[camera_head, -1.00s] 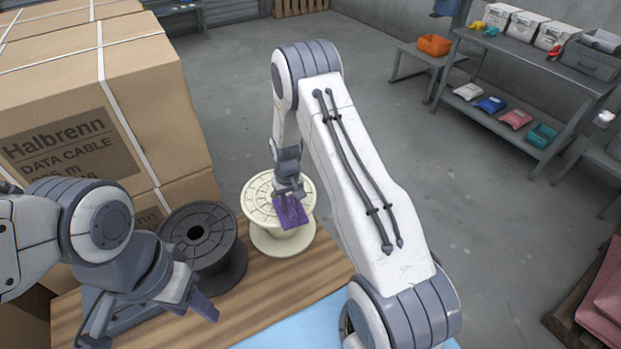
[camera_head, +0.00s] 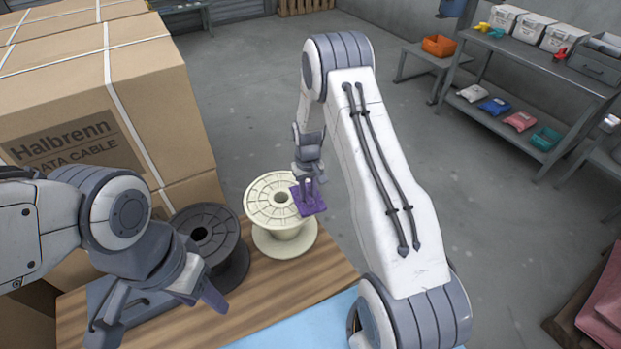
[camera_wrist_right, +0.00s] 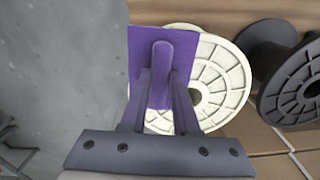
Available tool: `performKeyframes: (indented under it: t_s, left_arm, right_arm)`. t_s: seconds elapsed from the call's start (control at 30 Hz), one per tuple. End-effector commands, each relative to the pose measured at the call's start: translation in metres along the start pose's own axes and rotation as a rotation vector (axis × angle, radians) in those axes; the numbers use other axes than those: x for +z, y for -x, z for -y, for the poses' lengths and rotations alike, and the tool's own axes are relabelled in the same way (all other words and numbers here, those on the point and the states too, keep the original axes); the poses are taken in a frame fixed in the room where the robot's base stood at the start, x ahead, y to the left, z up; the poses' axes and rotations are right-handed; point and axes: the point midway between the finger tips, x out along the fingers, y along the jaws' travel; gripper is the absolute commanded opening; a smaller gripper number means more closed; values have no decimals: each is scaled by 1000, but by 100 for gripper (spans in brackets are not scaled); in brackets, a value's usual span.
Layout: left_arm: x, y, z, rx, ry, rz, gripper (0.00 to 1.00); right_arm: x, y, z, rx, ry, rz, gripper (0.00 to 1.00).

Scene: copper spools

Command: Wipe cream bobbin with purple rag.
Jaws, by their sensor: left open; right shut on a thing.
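The cream bobbin (camera_head: 284,240) stands upright on the wooden table, and its spoked top flange also shows in the right wrist view (camera_wrist_right: 225,85). My right gripper (camera_head: 308,188) is shut on the purple rag (camera_head: 314,205), at the right edge of the bobbin's top flange. In the right wrist view the rag (camera_wrist_right: 140,45) hangs flat under the fingers and covers part of the flange. I cannot tell whether it touches the flange. My left gripper (camera_head: 160,322) is open and empty over the table's left part, in front of the black bobbin.
The black bobbin (camera_head: 228,262) stands just left of the cream one. Large cardboard boxes (camera_head: 100,80) rise behind at the left. A light blue mat (camera_head: 285,328) lies at the table's front. The wooden table (camera_head: 325,275) ends right of the cream bobbin; open floor lies beyond.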

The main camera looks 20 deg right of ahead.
Motion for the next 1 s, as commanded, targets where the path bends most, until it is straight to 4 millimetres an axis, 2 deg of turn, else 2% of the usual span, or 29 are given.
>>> performKeyframes:
  t_s: [0.03, 0.4, 1.0]
  left_arm:
    - [0, 7, 0, 0, 0, 0, 50]
    - [-1, 28, -2, 0, 1, 0, 50]
    - [-1, 28, -2, 0, 1, 0, 50]
  right_arm:
    - [0, 9, 0, 0, 1, -1, 0]
    - [-1, 39, 2, 0, 3, -1, 0]
    - [-1, 41, 2, 0, 3, -1, 0]
